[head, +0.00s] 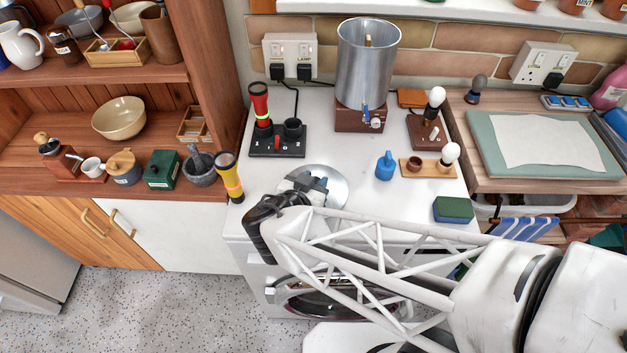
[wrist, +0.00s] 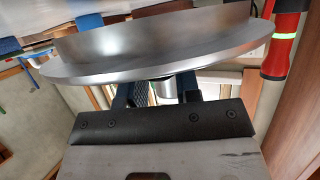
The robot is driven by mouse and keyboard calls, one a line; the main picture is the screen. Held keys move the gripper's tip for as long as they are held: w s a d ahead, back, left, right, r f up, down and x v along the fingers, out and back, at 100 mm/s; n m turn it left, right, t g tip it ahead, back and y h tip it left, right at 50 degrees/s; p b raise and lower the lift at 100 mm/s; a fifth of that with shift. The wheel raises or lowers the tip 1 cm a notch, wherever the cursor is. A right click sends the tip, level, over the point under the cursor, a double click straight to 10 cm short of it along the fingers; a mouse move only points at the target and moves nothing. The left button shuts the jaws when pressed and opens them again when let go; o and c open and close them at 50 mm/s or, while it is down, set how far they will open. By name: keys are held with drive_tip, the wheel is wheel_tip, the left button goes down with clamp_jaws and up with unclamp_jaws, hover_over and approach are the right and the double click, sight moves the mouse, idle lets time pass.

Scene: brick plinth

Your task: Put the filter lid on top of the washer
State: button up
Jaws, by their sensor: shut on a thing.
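The filter lid is a round, shiny metal disc (head: 335,181). My gripper (head: 314,186) is shut on it, above the front left part of the white washer top (head: 335,150). In the wrist view the lid (wrist: 150,50) spans most of the upper picture, its broad rim showing. The fingers (wrist: 160,92) meet beneath it at a small metal part, probably its knob, mostly hidden. I cannot tell whether the lid touches the washer top. The washer's round door shows below, partly behind my arm.

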drive_tip(key=shift+f, duration=0.2)
drive_tip(key=shift+s+d+f, duration=0.1)
drive_tip(key=shift+f, duration=0.35)
drive_tip(key=o, duration=1)
drive_tip(key=shift+f, duration=0.1)
drive_tip(key=shift+c, duration=0.2)
drive_tip(key=shift+r, duration=0.6)
drive_tip(key=shift+s+a+r, duration=0.4)
drive_tip(key=shift+s+r, duration=0.1)
drive_tip(key=shift+s, duration=0.1)
drive_tip(key=v, duration=1)
drive_tip(key=shift+r, duration=0.2)
drive_tip(key=shift+s+a, duration=0.1)
drive_tip(key=shift+a, duration=0.05)
